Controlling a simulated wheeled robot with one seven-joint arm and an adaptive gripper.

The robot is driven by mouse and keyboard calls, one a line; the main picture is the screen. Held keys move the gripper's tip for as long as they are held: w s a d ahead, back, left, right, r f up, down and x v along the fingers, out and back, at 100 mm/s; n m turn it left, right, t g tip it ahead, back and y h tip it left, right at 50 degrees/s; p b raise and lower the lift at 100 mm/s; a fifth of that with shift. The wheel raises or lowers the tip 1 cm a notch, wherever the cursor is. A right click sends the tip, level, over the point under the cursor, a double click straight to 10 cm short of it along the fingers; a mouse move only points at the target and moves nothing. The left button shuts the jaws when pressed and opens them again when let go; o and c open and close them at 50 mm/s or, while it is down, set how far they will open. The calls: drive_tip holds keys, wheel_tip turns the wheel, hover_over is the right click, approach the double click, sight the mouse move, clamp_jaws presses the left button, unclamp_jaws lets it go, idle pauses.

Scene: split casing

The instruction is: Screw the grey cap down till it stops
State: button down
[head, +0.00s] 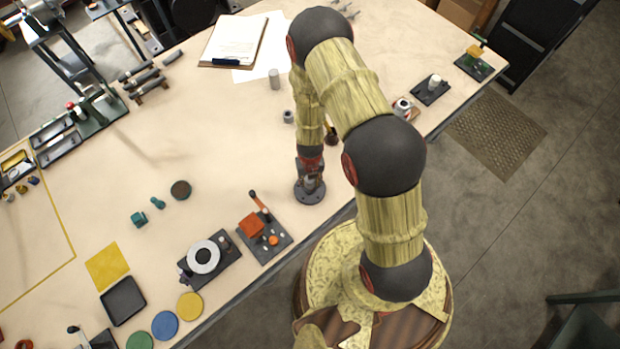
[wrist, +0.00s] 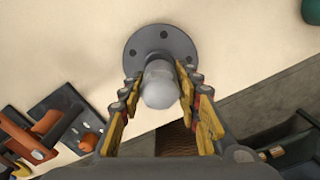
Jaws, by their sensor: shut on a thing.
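The grey cap (wrist: 159,86) shows in the wrist view as a rounded light grey piece between my fingers. My gripper (wrist: 160,92) is shut on it, with a finger on each side. Below the cap is a dark round flange (wrist: 143,52) with bolt holes, lying on the table. In the head view the flange (head: 310,198) is near the table's front edge, and my gripper (head: 310,180) points down over it. My fingers and the cap's body hide the thread, so I cannot tell how far down the cap sits.
An orange clamp fixture (head: 252,226) stands close to the left of the flange. A dark plate with a white ring (head: 204,258) is farther left. A small grey nut (head: 288,116) and a grey cylinder (head: 274,80) stand behind. The table between is mostly clear.

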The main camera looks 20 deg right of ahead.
drive_tip(key=shift+w+m, duration=0.25)
drive_tip(key=shift+m, duration=0.05)
drive_tip(key=c, duration=1.7)
unclamp_jaws()
drive_tip(key=o, duration=0.5)
drive_tip(key=shift+s, duration=0.2)
drive_tip(key=shift+s, duration=0.1)
drive_tip(key=c, duration=0.3)
